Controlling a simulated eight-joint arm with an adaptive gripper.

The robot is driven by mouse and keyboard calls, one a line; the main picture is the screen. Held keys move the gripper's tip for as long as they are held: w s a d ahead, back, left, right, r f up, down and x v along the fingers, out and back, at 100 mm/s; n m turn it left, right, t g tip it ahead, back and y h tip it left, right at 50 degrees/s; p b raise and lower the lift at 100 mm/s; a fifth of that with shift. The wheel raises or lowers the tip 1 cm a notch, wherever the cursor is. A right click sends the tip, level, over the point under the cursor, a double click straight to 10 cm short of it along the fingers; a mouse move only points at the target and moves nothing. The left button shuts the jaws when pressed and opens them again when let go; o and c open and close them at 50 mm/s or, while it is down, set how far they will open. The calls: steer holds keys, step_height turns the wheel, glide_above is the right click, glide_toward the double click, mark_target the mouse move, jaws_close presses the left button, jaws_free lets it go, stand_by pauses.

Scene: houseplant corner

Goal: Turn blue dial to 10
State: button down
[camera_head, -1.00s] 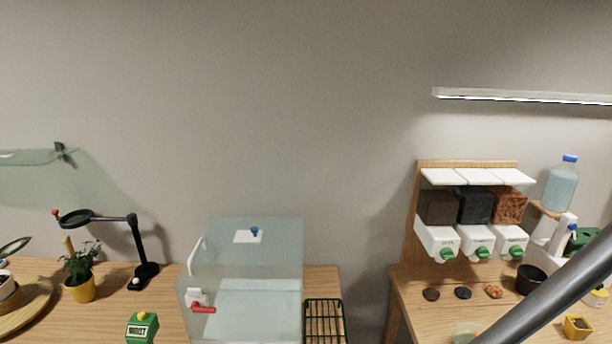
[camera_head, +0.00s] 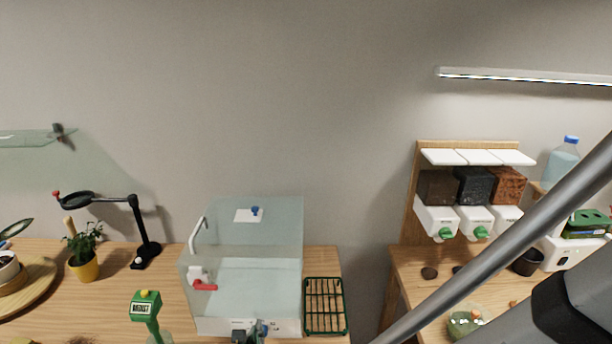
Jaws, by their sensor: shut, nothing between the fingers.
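A clear glass cabinet (camera_head: 243,262) stands on the wooden table at the middle. At the cabinet's white front base (camera_head: 215,327), a dark block (camera_head: 239,336) and a small teal-blue part (camera_head: 262,329) show at the bottom edge of the picture. They are cut off and too small to read; I cannot tell whether either is a dial, and no number is legible. My gripper is out of view; only grey and black links of my arm cross the lower right.
A red handle (camera_head: 204,286) sticks out at the cabinet's left. A green labelled tool (camera_head: 146,306) stands left of it, a green wire rack (camera_head: 325,305) to its right. A gap separates this table from the right one, with its dispenser stand (camera_head: 408,215).

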steer(key=shift+w, duration=0.55)
steer(key=shift+d+f+b, duration=0.1)
steer(key=shift+f+b, duration=0.25)
steer(key=shift+b, duration=0.05)
stand_by(0.7)
steer(key=shift+d+b, duration=0.55)
steer(key=shift+b, duration=0.1)
stand_by(0.9)
steer(key=shift+r+p, duration=0.3)
steer(key=shift+r, duration=0.1)
stand_by(0.5)
steer(key=shift+s, duration=3)
steer(key=shift+s+a, duration=0.5)
